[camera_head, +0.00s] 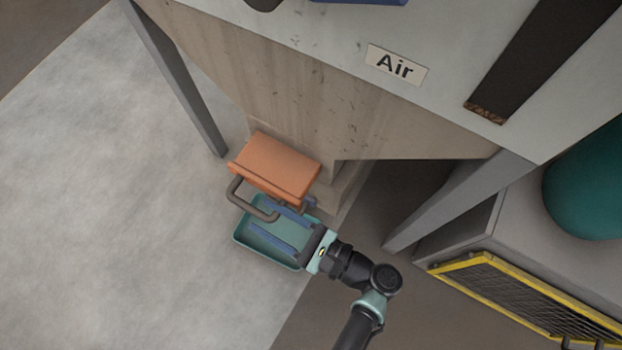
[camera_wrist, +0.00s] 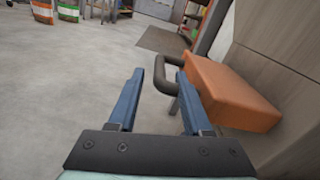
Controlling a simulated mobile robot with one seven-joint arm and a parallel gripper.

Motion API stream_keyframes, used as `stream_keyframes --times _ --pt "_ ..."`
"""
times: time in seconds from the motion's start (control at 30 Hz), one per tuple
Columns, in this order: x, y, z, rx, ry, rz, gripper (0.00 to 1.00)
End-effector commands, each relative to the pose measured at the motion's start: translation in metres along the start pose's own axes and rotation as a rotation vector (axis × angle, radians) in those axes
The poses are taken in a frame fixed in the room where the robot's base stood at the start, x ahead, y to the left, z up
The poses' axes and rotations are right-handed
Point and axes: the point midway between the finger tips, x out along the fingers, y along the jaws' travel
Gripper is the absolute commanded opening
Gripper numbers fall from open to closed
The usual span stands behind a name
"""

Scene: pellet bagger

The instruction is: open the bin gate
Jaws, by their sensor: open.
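The bin gate is an orange block (camera_head: 276,164) at the foot of the hopper-like bin (camera_head: 290,85). It has a dark bar handle (camera_head: 236,198) on its front. In the wrist view the orange gate (camera_wrist: 228,92) is at the right, with its handle (camera_wrist: 163,72) reaching left. My gripper (camera_head: 262,222) is open, with two blue fingers just beside and below the gate. In the wrist view the fingertips of my gripper (camera_wrist: 160,75) stand on either side of the outer part of the handle. I cannot tell whether they touch it.
A teal tray (camera_head: 243,240) lies under the gate and my gripper. Grey legs (camera_head: 180,80) flank the bin. A yellow-framed grille (camera_head: 530,300) and a green rounded vessel (camera_head: 590,190) are at the right. Open floor (camera_head: 90,200) lies to the left.

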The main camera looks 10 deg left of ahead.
Motion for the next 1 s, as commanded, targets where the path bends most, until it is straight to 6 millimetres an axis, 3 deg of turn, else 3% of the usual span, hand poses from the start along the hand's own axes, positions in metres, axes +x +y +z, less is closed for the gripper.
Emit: stream_keyframes --times 0.2,0.4,0.6,1.0 --pt "-0.051 -0.002 0.004 0.001 0.000 -0.005 0.50" --pt "-0.081 -0.002 0.001 -0.001 0.001 -0.004 0.50" --pt "-0.092 0.000 0.001 -0.001 -0.001 -0.001 0.50" --pt "-0.092 0.000 0.000 0.000 -0.001 -0.001 0.50"
